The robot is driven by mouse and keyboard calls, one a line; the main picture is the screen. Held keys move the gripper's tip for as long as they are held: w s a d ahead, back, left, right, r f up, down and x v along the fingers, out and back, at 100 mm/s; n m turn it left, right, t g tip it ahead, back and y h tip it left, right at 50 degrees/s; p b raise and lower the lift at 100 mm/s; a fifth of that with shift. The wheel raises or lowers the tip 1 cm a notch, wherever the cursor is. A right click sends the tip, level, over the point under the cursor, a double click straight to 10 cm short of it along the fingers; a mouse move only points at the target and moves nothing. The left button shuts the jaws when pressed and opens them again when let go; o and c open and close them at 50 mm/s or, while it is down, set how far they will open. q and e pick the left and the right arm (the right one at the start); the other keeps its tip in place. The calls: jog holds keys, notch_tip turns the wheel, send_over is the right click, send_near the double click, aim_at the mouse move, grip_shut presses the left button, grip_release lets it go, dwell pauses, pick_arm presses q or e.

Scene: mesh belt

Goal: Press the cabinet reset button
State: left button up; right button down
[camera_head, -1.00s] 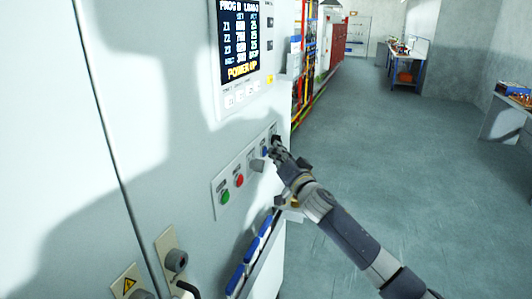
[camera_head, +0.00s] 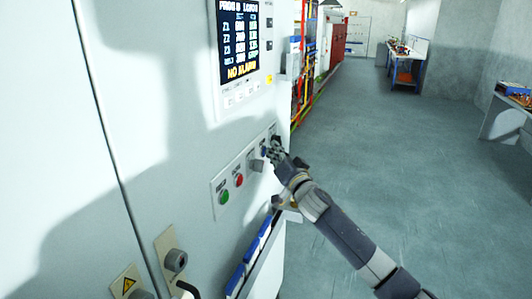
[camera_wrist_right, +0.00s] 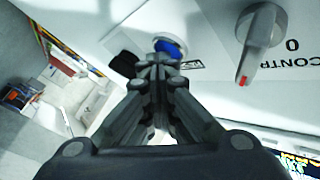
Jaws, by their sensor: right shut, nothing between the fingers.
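The cabinet (camera_head: 160,120) fills the left of the head view, with a strip of controls on its front. A blue button (camera_head: 264,151) sits near the right end of that strip, partly hidden by my gripper. My right gripper (camera_head: 273,146) is shut and empty, with its fingertips at the blue button. In the right wrist view, the shut fingertips (camera_wrist_right: 159,60) overlap the lower edge of the blue button (camera_wrist_right: 170,47). I cannot tell whether they touch it. The label beside it is mostly hidden. My left gripper is not in view.
Left along the strip are a grey rotary knob (camera_head: 257,164), a red button (camera_head: 239,180) and a green button (camera_head: 223,196). A display (camera_head: 239,40) above reads "NO ALARM". Blue bins (camera_head: 245,258) stand below. The floor (camera_head: 400,160) to the right is open.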

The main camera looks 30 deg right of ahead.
jog(key=shift+s, duration=0.1)
jog(key=shift+s+d, duration=0.5)
jog(key=shift+s, duration=0.05)
jog(key=shift+d, duration=0.1)
jog(key=shift+s+d+p, duration=0.3)
jog(key=shift+s+d, duration=0.5)
jog(key=shift+s, duration=0.2)
jog(key=shift+s+d+p, duration=0.25)
jog(key=shift+s+d, duration=0.5)
jog(key=shift+s, duration=0.2)
